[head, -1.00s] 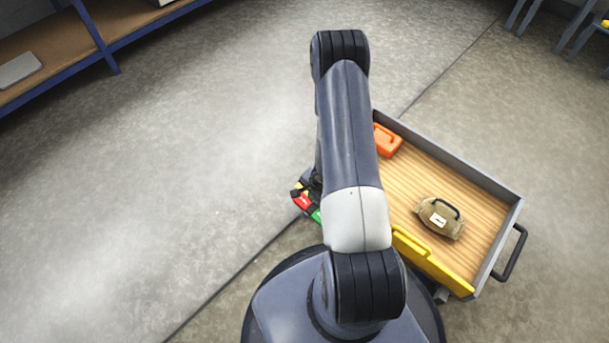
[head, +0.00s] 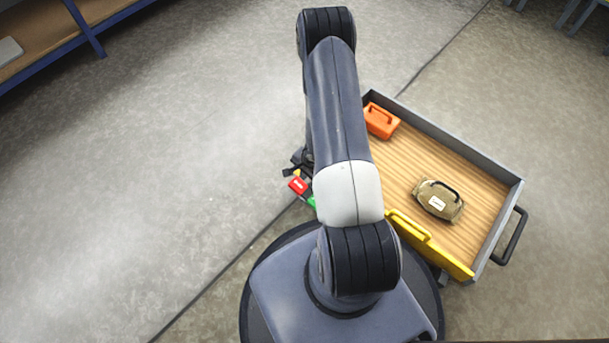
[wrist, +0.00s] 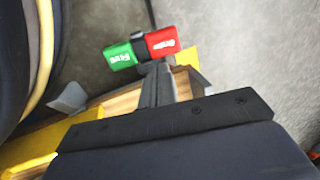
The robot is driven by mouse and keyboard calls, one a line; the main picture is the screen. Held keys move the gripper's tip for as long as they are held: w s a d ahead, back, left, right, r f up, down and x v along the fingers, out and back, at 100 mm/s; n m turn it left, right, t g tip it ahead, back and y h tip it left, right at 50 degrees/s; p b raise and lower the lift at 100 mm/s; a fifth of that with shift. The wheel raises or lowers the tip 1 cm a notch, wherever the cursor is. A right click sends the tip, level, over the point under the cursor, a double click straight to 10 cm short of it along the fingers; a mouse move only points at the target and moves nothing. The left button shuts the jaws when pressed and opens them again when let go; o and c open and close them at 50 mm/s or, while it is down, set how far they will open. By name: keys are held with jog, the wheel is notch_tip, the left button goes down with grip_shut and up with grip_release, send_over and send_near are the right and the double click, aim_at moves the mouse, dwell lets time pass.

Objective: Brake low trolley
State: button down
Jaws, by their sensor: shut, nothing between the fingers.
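The low trolley (head: 492,247) stands at the right in the head view, with a wooden deck, grey sides and a yellow front board (head: 440,254). At its left end is a two-part pedal, with a red half (head: 298,186) and a green half (head: 312,202) partly hidden by my arm. In the wrist view the red half (wrist: 163,41) is at the right and the green half (wrist: 120,55) at the left. My gripper (wrist: 158,70) is shut and empty, its tips just below the middle of the pedal in that picture. I cannot tell whether they touch it.
An orange case (head: 381,121) and a tan bag (head: 438,201) lie on the deck. A black handle (head: 514,237) sticks out at the trolley's right end. A blue-framed shelf (head: 88,32) stands at the upper left. The floor to the left is clear.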

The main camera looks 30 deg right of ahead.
aim_at(295, 184)
jog(key=b+x, duration=0.6)
jog(key=x, duration=0.5)
jog(key=shift+w+r+p, duration=0.1)
jog(key=shift+p, duration=0.4)
jog(key=shift+w+a+p, duration=0.15)
jog(key=shift+w+p, duration=0.15)
jog(key=shift+p, duration=0.95)
jog(key=shift+w+f+p, duration=0.15)
jog(key=shift+f+p, duration=0.1)
jog(key=shift+p, duration=0.2)
jog(key=shift+w+a+f+p, duration=0.25)
jog(key=shift+w+f+p, duration=0.3)
jog(key=shift+f, duration=0.25)
jog(key=shift+f, duration=0.15)
